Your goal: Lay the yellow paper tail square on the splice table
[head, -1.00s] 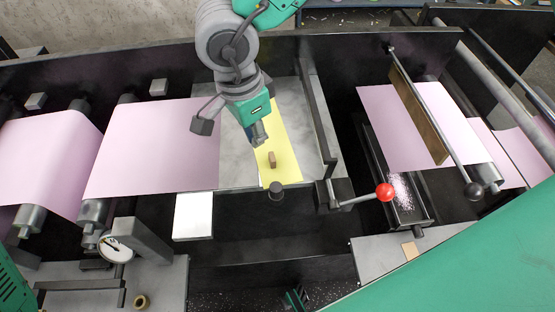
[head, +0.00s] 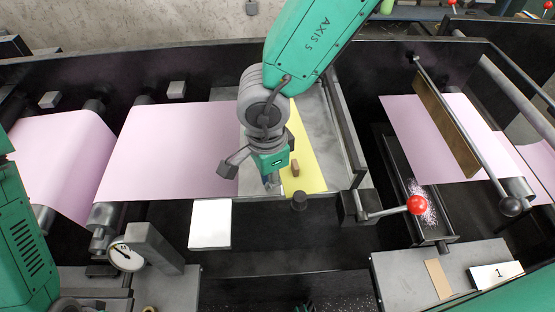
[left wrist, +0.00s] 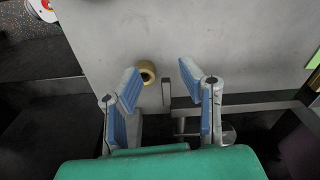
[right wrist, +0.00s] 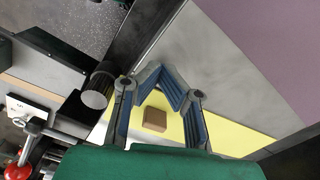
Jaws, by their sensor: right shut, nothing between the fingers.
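The yellow paper tail (head: 311,172) lies flat on the grey splice table (head: 337,125), reaching its near edge. A small brown block (head: 295,168) rests on the tail and also shows in the right wrist view (right wrist: 154,119). My right gripper (head: 269,181) is just left of the block, low over the table. In the right wrist view its fingertips (right wrist: 170,82) are together and empty; the block shows beyond the fingers. The gripper and wrist hide part of the tail's left edge. My left gripper (left wrist: 160,74) is open above a grey bench, with a tape roll (left wrist: 147,71) beyond its fingertips.
A pink web (head: 170,150) lies left of the tail. A dark knob (head: 299,201) stands at the table's near edge. A red-balled lever (head: 416,205) and a rail (head: 345,120) are on the right. A white plate (head: 210,224) sits below the web.

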